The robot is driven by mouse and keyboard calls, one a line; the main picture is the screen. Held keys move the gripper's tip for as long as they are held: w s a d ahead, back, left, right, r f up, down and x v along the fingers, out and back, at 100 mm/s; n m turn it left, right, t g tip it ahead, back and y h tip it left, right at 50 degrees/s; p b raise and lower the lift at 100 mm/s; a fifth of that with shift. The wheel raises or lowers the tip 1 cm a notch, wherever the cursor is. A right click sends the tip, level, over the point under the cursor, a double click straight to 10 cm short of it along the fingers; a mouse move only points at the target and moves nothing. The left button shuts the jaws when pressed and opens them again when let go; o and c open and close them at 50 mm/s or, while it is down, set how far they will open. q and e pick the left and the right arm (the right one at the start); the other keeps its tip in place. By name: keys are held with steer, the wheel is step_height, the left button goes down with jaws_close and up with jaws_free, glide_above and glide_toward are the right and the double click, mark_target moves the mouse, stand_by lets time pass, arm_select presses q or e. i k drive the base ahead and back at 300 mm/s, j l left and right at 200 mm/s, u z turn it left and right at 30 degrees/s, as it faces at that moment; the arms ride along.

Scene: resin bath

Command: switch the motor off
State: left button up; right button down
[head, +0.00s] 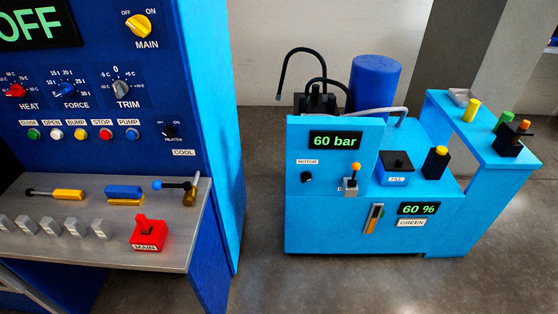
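The black motor knob (307,177) sits on the upright front panel of the light blue unit, under the label MOTOR (307,162). Its exact pointer direction is too small to tell. Above it a dark display (335,141) reads 60 bar in green. An orange-topped lever (352,179) stands to the right of the knob. Neither of my grippers shows in the head view.
A dark blue console (110,90) with knobs, buttons and a grey shelf (110,250) stands at the left. A lower display (419,208) reads 60 %. A side shelf (520,160) juts out right. Grey floor (265,290) is free in front.

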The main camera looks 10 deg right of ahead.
mark_target(305, 176)
steer(key=i+j, duration=0.35)
steer(key=j, duration=0.15)
steer(key=i+j+z, duration=0.15)
steer(key=i+j, duration=0.25)
steer(key=j, duration=0.1)
